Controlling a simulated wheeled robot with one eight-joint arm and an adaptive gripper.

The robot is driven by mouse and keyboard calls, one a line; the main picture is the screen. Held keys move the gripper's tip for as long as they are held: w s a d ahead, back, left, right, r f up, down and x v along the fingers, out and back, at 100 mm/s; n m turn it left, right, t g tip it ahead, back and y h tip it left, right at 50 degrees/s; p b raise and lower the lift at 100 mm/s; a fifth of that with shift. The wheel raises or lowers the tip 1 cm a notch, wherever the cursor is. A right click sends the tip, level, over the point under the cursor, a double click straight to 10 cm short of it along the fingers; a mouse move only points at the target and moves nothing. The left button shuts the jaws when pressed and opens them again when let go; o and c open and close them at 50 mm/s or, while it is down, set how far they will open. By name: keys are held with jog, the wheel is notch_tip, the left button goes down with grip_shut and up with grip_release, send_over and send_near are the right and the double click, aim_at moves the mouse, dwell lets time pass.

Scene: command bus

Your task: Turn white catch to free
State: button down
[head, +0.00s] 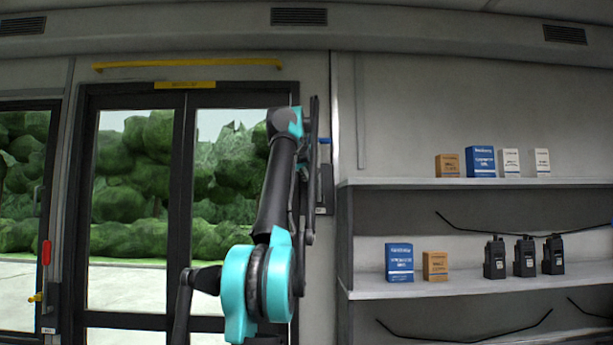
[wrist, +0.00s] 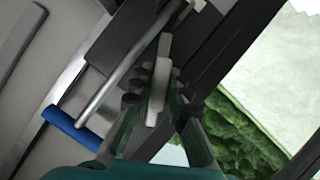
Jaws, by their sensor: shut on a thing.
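The white catch (wrist: 163,72) is a small pale bar on the dark door frame in the wrist view. My gripper (wrist: 158,97) is shut on it, with a dark finger on each side of the bar. In the wrist view the bar runs nearly upright between the fingers, and its lower part is partly covered by them. In the head view my own arm hides both the catch and the gripper.
A metal rod with a blue grip (wrist: 72,124) lies close left of my gripper; the blue end shows in the head view (head: 324,141). Glass doors (head: 130,200) stand behind my arm. Shelves (head: 460,288) with boxes and radios are at right. A red handle (head: 46,252) is far left.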

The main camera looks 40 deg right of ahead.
jog(key=m+t+y, duration=0.1)
jog(key=m, duration=0.2)
jog(key=shift+f+m+y, duration=0.1)
jog(key=shift+m+y, duration=0.2)
jog(key=shift+y, duration=0.1)
dwell(0.5)
jog(key=c, duration=1.5)
grip_release()
jog(key=shift+t, duration=0.3)
jog(key=shift+c, duration=0.2)
jog(key=shift+s, duration=0.1)
jog(key=v, duration=0.7)
jog(key=shift+s, duration=0.1)
